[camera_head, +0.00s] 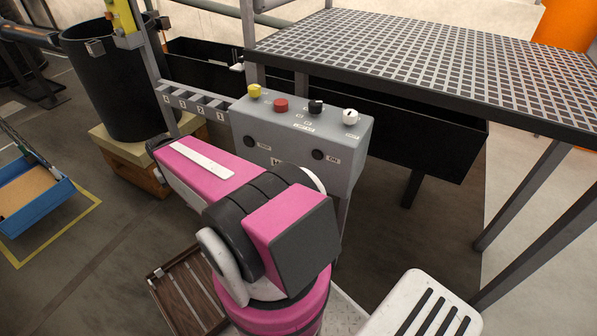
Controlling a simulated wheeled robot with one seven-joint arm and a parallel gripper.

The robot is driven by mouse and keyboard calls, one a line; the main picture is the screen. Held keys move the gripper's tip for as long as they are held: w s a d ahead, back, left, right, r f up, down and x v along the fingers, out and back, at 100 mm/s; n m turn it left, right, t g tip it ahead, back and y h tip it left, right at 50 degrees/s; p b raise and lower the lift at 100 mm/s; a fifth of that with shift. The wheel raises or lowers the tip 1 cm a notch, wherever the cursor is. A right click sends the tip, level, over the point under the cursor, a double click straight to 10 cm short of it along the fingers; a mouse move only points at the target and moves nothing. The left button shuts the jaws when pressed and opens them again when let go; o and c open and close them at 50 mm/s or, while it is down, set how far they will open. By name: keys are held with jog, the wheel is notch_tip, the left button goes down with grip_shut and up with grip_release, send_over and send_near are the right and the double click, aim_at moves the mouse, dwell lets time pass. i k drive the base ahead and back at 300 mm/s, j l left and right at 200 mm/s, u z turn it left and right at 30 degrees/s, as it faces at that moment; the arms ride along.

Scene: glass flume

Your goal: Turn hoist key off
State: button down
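A grey control box (258,121) stands at the middle, below the grating platform's near left corner. Its top carries a yellow knob (254,90), a red button (281,105), a black knob (316,106) and a white knob (350,117) with a dark mark. Its front has two dark round fittings, one at left (249,141) and one at right (318,155), each with a small label too small to read surely. I cannot tell which one is the hoist key. My pink and black arm covers the lower front of the box. My gripper does not show.
A grating platform (430,65) with metal legs spans the upper right. A black trough (420,133) runs beneath it. A black bin (112,85) stands on a wooden base at left. A blue tray (38,205) is on the far left. Bare floor lies between tray and bin.

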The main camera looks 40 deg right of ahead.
aim_at(255, 91)
jog(key=k+j+z, duration=0.2)
jog(key=k, duration=0.2)
jog(key=k+j+z, duration=0.25)
jog(key=k, duration=0.15)
jog(key=k+z, duration=0.2)
jog(key=k, duration=0.2)
